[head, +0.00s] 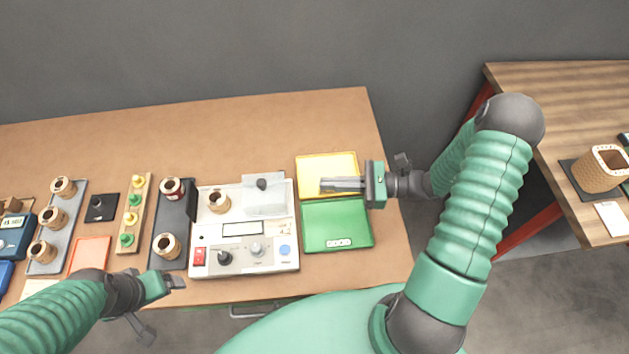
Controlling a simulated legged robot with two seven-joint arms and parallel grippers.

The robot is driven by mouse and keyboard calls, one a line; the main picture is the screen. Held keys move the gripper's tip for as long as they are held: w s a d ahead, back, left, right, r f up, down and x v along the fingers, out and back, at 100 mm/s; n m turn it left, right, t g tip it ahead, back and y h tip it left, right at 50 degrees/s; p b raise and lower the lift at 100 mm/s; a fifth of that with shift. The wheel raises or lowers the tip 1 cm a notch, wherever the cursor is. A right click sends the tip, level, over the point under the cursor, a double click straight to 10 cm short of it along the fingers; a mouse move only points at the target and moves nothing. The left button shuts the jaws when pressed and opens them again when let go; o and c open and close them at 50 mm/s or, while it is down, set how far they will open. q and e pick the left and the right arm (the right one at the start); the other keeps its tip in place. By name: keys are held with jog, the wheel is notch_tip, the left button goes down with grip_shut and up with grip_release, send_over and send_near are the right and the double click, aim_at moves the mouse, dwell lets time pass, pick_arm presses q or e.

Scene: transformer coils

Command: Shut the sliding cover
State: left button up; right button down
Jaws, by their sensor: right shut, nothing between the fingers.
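The sliding cover is a clear pane (264,205) with a black knob (262,185). It lies over the right part of the top of a white test device (200,262). A copper coil (218,202) stands on the device left of the cover, uncovered. My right gripper (322,185) is shut and empty, with its fingers pointing left over the yellow tray, to the right of the cover and apart from it. My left gripper (180,282) is low at the front edge of the table, below the device's left corner; its finger gap is too small to tell.
A yellow tray (312,163) and a green tray (335,225) lie right of the device. Dark and grey racks with coils (167,245) and a board with yellow and green knobs stand left. The back of the brown table (220,130) is clear.

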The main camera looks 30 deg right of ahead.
send_near(267, 184)
jog(key=a, duration=0.1)
jog(key=x, duration=0.4)
jog(key=shift+w+r+p, duration=0.15)
jog(key=shift+w+p, duration=0.2)
jog(key=shift+p, duration=0.05)
jog(key=shift+w+a, duration=0.5)
jog(key=shift+a, duration=0.1)
pick_arm(q)
jog(key=shift+w+a+r, duration=0.15)
jog(key=shift+a+r, duration=0.2)
jog(key=shift+a, duration=0.1)
pick_arm(e)
jog(key=shift+a, duration=0.25)
